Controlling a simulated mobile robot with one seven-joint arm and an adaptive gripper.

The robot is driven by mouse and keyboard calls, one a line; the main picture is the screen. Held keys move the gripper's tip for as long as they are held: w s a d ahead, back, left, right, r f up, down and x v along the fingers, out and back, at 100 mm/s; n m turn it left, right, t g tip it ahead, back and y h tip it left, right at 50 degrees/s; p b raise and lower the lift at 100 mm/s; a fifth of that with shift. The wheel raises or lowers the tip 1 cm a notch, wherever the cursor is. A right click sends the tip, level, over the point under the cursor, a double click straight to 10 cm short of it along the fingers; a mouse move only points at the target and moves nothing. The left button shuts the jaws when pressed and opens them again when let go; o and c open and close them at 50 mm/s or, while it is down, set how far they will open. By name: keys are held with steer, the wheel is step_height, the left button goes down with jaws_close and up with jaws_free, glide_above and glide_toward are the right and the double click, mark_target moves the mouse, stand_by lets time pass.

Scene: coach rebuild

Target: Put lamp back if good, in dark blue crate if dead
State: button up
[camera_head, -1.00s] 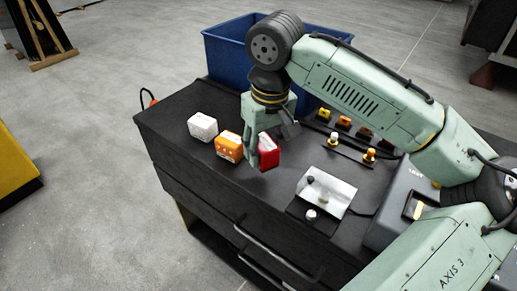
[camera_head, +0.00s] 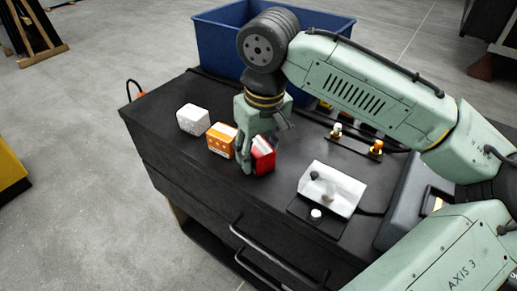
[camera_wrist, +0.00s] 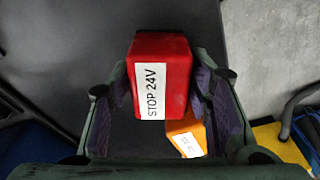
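A red box labelled "STOP 24V" (camera_head: 264,156) is between the fingers of my gripper (camera_head: 262,150) over the black cabinet top. In the wrist view the red box (camera_wrist: 161,75) fills the gap, with both finger pads against its sides. I cannot tell whether it touches the top. A clear small lamp (camera_head: 336,131) and an amber one (camera_head: 377,147) stand on a dark strip right of my gripper; more behind are mostly hidden by my arm. The dark blue crate (camera_head: 222,50) is behind the cabinet; its inside is largely hidden.
An orange box (camera_head: 221,141) and a white box (camera_head: 193,120) stand left of the red one. A pale plate with knobs (camera_head: 333,190) lies right of it on the black cabinet (camera_head: 165,125). A grey case (camera_head: 408,205) is farther right.

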mark_target(263, 150)
steer(key=shift+o, duration=1.1)
step_height(263, 150, up, 12)
steer(key=s, duration=0.1)
steer(key=shift+s+d+r+b, duration=0.15)
steer(key=shift+d+b, duration=0.2)
steer(key=shift+d, duration=0.1)
stand_by(0.5)
